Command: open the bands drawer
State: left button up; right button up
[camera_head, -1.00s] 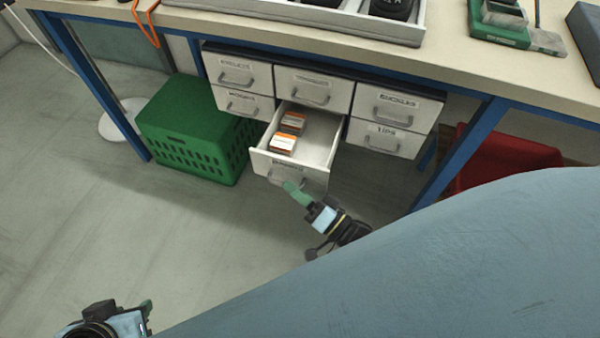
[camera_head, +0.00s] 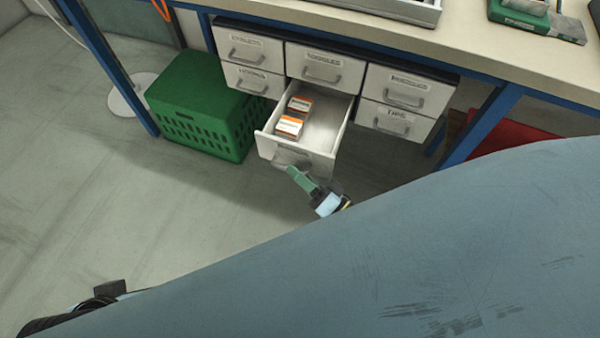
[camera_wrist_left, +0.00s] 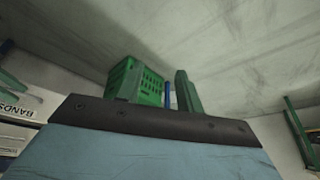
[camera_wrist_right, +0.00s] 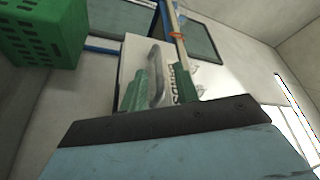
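The pulled-out drawer (camera_head: 330,125) is the middle one of the lower row in the white drawer unit under the bench. It stands well open, with small orange-and-white boxes (camera_head: 289,126) inside at its left. Its front label is too small to read in the head view; in the right wrist view the turned label (camera_wrist_right: 181,80) looks like BANDS. My right gripper (camera_head: 292,171) is at the front handle. In the right wrist view the handle (camera_wrist_right: 156,76) lies between its spread green fingers, nearer the left one. My left gripper (camera_wrist_left: 160,85) has spread, empty fingers; my body hides it in the head view.
The other drawers are closed, such as the lower right one (camera_head: 396,120). A green crate (camera_head: 205,105) stands on the floor left of the open drawer. A blue bench leg (camera_head: 482,125) and a red bin (camera_head: 505,140) are to the right. The floor in front is clear.

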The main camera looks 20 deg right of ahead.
jog(key=shift+s, duration=0.1)
